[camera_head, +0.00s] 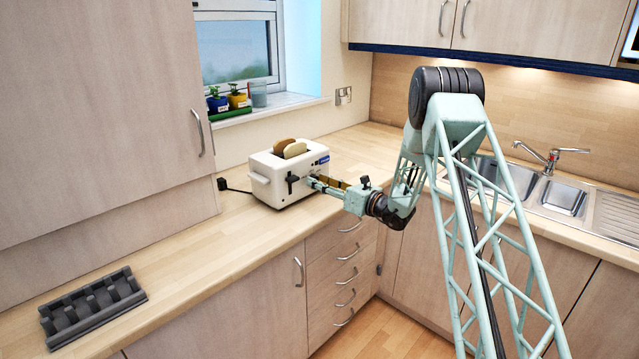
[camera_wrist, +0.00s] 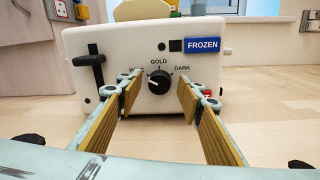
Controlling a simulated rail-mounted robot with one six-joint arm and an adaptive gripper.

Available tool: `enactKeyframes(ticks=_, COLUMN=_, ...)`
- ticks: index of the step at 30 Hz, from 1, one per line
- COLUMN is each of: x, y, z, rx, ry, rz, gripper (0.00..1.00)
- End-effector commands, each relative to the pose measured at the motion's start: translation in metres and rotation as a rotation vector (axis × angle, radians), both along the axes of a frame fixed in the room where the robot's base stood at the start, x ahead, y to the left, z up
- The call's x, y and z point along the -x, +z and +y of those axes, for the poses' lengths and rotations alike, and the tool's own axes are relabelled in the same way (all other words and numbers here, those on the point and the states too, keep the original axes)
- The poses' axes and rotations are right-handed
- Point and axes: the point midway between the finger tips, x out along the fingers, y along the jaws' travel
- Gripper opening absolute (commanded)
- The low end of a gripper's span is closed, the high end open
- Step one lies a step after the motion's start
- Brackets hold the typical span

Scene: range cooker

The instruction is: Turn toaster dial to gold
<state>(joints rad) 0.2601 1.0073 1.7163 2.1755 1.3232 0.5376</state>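The white toaster (camera_head: 285,185) stands on the wooden counter with two slices of bread in its slots. Its front fills much of the wrist view (camera_wrist: 110,62). The black round dial (camera_wrist: 160,82) is in the middle of that front, with GOLD (camera_wrist: 159,62) printed above it and DARK (camera_wrist: 182,68) at its upper right. A small pale mark on the dial seems to point left, away from GOLD. My gripper (camera_wrist: 160,92) is open, one finger on each side of the dial, with visible gaps to it. In the head view my gripper (camera_head: 318,184) reaches the toaster front from the right.
A black lever (camera_wrist: 95,66) is left of the dial, near my left finger. A blue FROZEN label (camera_wrist: 202,45) is at upper right. A dark rack (camera_head: 92,305) lies on the counter at left. The counter between rack and toaster is clear. The sink (camera_head: 565,197) is at right.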

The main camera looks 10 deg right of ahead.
Motion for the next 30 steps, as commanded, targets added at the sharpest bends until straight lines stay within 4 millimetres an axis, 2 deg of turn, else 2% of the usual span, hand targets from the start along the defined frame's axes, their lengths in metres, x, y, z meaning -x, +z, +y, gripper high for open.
enactKeyframes(ticks=2, x=0.0001, y=0.0, z=0.0001, rx=0.0, ry=0.0, rz=0.0, gripper=0.34)
enactKeyframes(ticks=10, x=0.0001, y=0.0001, z=0.0, rx=0.0, ry=0.0, rz=0.0, gripper=0.1)
enactKeyframes(ticks=20, x=0.0001, y=0.0004, z=0.0, rx=-0.016, ry=0.0, rz=0.012, gripper=0.1)
enactKeyframes(ticks=30, x=-0.0002, y=0.0014, z=-0.0004, rx=-0.13, ry=0.0, rz=0.091, gripper=0.1)
